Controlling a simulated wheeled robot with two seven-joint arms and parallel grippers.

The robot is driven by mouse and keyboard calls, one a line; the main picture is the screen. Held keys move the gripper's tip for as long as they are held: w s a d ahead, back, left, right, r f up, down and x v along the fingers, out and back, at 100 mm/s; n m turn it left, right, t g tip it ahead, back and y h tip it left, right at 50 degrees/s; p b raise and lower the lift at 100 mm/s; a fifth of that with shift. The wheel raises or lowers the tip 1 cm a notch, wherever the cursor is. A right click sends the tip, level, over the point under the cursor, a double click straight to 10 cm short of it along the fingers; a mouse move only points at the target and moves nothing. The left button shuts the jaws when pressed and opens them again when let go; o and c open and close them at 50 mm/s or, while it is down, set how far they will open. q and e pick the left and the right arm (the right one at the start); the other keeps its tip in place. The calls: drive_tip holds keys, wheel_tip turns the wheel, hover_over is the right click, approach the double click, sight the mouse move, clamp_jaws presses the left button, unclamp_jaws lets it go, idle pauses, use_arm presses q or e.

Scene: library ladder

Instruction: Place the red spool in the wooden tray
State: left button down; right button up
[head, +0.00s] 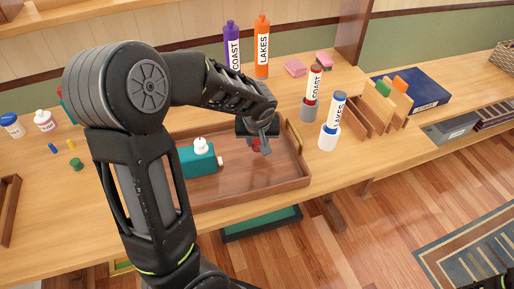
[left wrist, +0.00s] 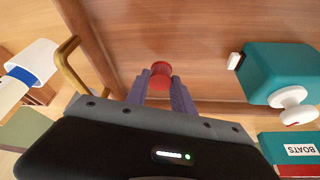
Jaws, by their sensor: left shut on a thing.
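The red spool (left wrist: 161,72) is between the fingertips of my left gripper (left wrist: 160,88) in the left wrist view. In the head view the left gripper (head: 262,146) is over the right part of the wooden tray (head: 285,182), and a bit of the red spool (head: 256,144) shows beside the fingers. The gripper is shut on the spool, inside the tray's outline; I cannot tell whether the spool touches the tray floor. My right gripper is not clearly in view.
A brass handle (head: 294,136) rises at the tray's right end. Labelled cylinders in holders, including a white cup (head: 328,139), stand to the right. Purple (head: 231,47) and orange bottles (head: 262,47) stand behind.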

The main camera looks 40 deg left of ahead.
sight(257, 149)
use_arm(q)
drive_tip(key=shift+f, duration=1.8)
drive_tip(key=shift+f+b, duration=0.15)
drive_tip(key=shift+b, duration=0.2)
drive_tip(key=c, duration=1.1)
unclamp_jaws()
drive_tip(key=shift+r+p, duration=0.3)
drive_tip(key=shift+r, duration=0.2)
drive_tip(key=v, duration=1.1)
drive_tip(key=shift+s+r, duration=0.15)
drive_tip(key=shift+r, duration=0.05)
